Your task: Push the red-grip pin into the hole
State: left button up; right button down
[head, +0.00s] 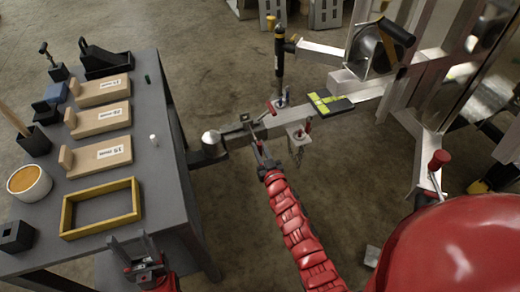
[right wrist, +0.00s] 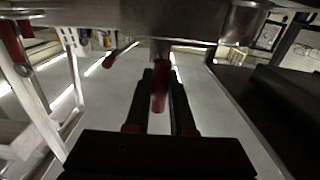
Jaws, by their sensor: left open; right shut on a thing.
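My right gripper (head: 261,152) reaches in from the lower right to the side of the trailer's metal drawbar (head: 350,90), near its coupler end. In the right wrist view, the two black fingers of the right gripper (right wrist: 160,108) are shut on a red-grip pin (right wrist: 158,92). The red grip hangs below a grey metal part (right wrist: 165,18). The hole and the pin's tip are hidden, so I cannot tell how deep the pin sits. My left gripper (head: 137,250) is open and empty beside the table's front right corner.
A dark table (head: 160,200) at left carries wooden blocks (head: 100,155), a yellow frame (head: 65,215) and a cup (head: 30,180). A black-topped jack (head: 279,55) and a yellow-green pad (head: 332,104) are on the trailer.

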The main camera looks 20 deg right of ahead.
aim_at(248, 125)
jog(key=shift+w+a+b, duration=0.15)
jog(key=shift+w+b, duration=0.6)
jog(key=shift+w, duration=3.1)
jog(key=c, duration=0.7)
grip_release()
jog(key=shift+s, duration=0.1)
jog(key=s+p, duration=0.1)
jog(key=s, duration=0.4)
jog(key=s+p, duration=0.1)
jog(key=s, duration=0.5)
jog(key=s+p, duration=0.2)
jog(key=s, duration=0.4)
jog(key=shift+s+d, duration=0.1)
jog(key=shift+d, duration=0.25)
